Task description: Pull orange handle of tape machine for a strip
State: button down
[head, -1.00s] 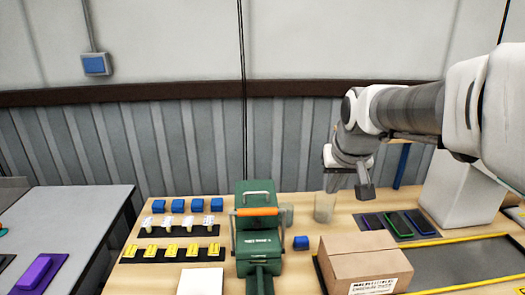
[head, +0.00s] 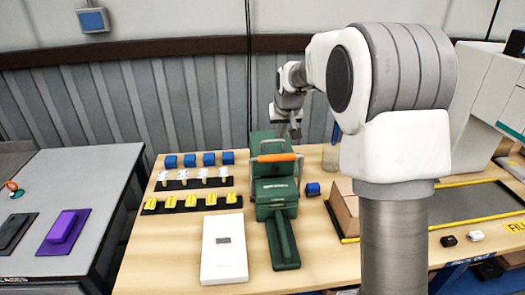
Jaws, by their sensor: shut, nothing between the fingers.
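The green tape machine (head: 275,192) stands on the wooden table in the middle of the head view. Its orange handle (head: 276,157) is a horizontal bar across the upper front, between metal side arms. A long green tongue (head: 283,244) sticks out from its base toward me. My gripper (head: 294,133) is above and behind the machine's top, at its right side, small and partly hidden. It is shut and empty, apart from the orange handle. No strip can be made out at the machine.
A white box (head: 224,248) lies left of the tongue. Racks with yellow pieces (head: 191,202) and white pieces, and several blue blocks (head: 187,160), stand at left. My arm hides much of the right side.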

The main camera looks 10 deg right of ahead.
jog(key=shift+w+a+f, duration=0.25)
jog(key=shift+w+f, duration=0.05)
jog(key=p+x, duration=0.1)
jog(key=x, duration=0.9)
jog(key=shift+s+f+b, duration=0.15)
jog(key=shift+s+b, duration=0.05)
jog(key=shift+b, duration=0.15)
jog(key=shift+s+b, duration=0.15)
jog(key=shift+b, duration=0.25)
jog(key=shift+s+t, duration=0.25)
jog(key=shift+t, duration=0.05)
jog(key=shift+b, duration=0.4)
